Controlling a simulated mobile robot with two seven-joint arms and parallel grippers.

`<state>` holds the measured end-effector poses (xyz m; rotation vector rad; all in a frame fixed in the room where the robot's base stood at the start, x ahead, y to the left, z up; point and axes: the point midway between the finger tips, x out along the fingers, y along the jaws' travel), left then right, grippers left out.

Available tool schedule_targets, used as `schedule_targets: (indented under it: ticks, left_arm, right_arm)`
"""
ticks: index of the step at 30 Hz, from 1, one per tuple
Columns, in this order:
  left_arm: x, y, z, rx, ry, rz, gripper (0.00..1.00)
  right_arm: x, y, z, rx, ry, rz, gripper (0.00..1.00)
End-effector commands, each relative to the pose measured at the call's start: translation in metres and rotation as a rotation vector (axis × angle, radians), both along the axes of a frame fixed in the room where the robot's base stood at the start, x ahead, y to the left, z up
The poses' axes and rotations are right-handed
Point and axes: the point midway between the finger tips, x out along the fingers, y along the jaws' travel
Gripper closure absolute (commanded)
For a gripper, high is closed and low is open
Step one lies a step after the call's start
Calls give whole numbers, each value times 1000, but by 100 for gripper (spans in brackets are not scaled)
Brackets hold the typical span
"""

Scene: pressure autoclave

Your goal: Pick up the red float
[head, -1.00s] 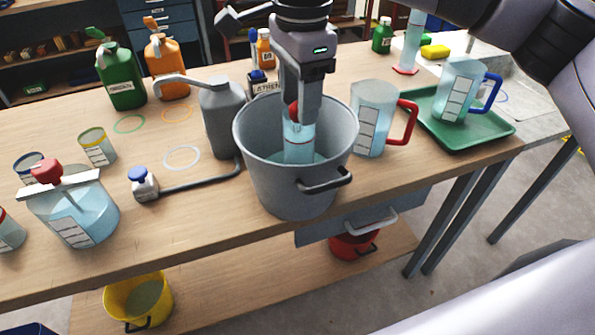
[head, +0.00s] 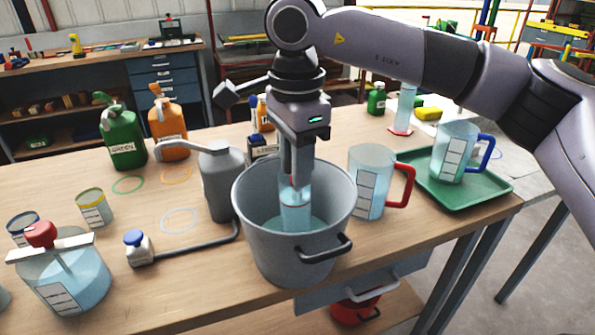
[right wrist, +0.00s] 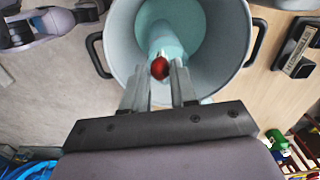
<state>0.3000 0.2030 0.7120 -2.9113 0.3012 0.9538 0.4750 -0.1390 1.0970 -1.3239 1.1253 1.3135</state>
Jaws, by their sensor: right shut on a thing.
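The red float (right wrist: 160,68) shows as a red ball between the fingertips of my right gripper (right wrist: 160,82) in the right wrist view. In the head view my right gripper (head: 296,182) points down into the grey bucket (head: 281,258), its fingers shut on the float; only a trace of red shows there. Below the fingertips a clear cylinder with water (head: 295,214) stands in the bucket, in pale blue liquid. I cannot tell whether the float is still inside the cylinder's mouth. My left gripper is not in view.
A jug with a red handle (head: 370,180) stands close right of the bucket. A grey can (head: 221,185) with a long spout is close on its left. A green tray (head: 468,199) holds a blue-handled jug (head: 455,150). A red-knobbed tank (head: 68,285) stands front left.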

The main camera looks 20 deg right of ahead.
Motion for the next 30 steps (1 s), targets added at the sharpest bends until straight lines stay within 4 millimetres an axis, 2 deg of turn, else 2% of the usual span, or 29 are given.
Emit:
schedule_targets:
  ticks: [2, 15, 21, 30]
  left_arm:
    - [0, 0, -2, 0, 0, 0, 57]
    - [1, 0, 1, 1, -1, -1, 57]
    - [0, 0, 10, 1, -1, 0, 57]
    - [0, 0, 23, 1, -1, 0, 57]
  right_arm:
    - [0, -1, 6, -5, 5, -3, 100]
    - [-1, -1, 99, -1, 3, -2, 100]
    - [-1, -1, 138, -3, 3, -3, 100]
    - [-1, -2, 173, -3, 5, -3, 100]
